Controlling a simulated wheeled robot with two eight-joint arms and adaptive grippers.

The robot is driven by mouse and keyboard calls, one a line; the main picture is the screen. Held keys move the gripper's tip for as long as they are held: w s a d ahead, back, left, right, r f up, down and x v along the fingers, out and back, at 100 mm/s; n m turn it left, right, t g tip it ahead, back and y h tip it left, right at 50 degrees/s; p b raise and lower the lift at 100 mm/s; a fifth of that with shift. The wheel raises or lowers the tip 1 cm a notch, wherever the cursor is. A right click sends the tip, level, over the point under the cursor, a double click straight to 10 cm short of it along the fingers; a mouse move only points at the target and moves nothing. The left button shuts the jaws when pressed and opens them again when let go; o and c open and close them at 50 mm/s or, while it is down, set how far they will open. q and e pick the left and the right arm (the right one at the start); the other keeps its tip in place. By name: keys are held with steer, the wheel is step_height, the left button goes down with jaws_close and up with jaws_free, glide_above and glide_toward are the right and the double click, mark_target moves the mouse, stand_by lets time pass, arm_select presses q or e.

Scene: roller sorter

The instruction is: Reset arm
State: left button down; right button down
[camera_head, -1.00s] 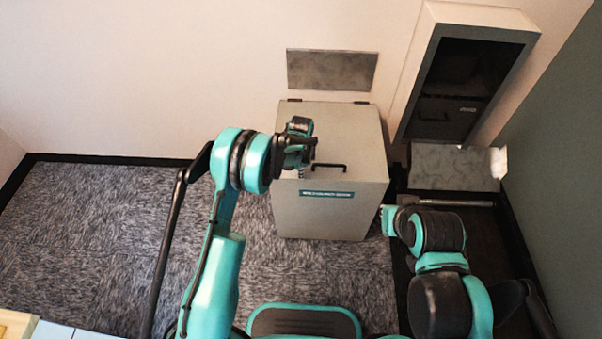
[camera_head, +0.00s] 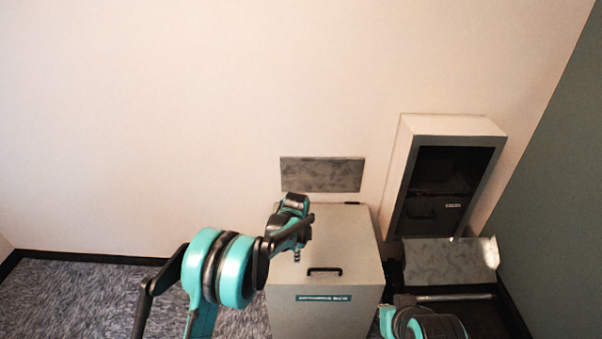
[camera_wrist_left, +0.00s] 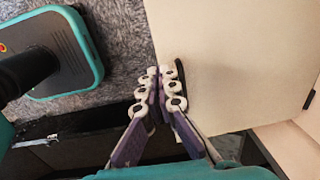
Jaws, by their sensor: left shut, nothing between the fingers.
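My left arm comes in from the lower left in the head view, with its wrist and left gripper (camera_head: 297,256) over the left part of the grey box's top (camera_head: 345,235). In the left wrist view the left gripper's fingertips (camera_wrist_left: 162,76) are together with nothing between them, beside the edge of a pale flat surface. Whether they touch it I cannot tell. The fingers of my right gripper cannot be made out.
The box has a black handle (camera_head: 324,270) and a teal label (camera_head: 323,298). A white-framed wall cabinet (camera_head: 404,166) with a dark opening stands to its right, above a grey chute plate (camera_head: 440,264). A grey panel (camera_head: 322,174) is on the wall. Patterned carpet (camera_head: 75,300) is clear at left.

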arm_select(q)
steer(key=s+a+r+n+t, duration=0.2)
steer(key=s+a+r+n, duration=0.25)
steer(key=r, duration=0.45)
steer(key=s+a+r+n+t, duration=0.1)
steer(key=s+a+r+n, duration=0.4)
steer(key=r, duration=0.4)
steer(key=s+a+r+n+t, duration=0.1)
steer(key=s+a+n+t, duration=0.1)
steer(key=s, duration=0.7)
steer(key=s+a+r+n+t, duration=0.1)
steer(key=s+a+n, duration=0.3)
steer(key=s, duration=0.6)
steer(key=shift+s+n+t, duration=0.25)
steer(key=shift+n+t, duration=0.15)
steer(key=shift+n, duration=0.85)
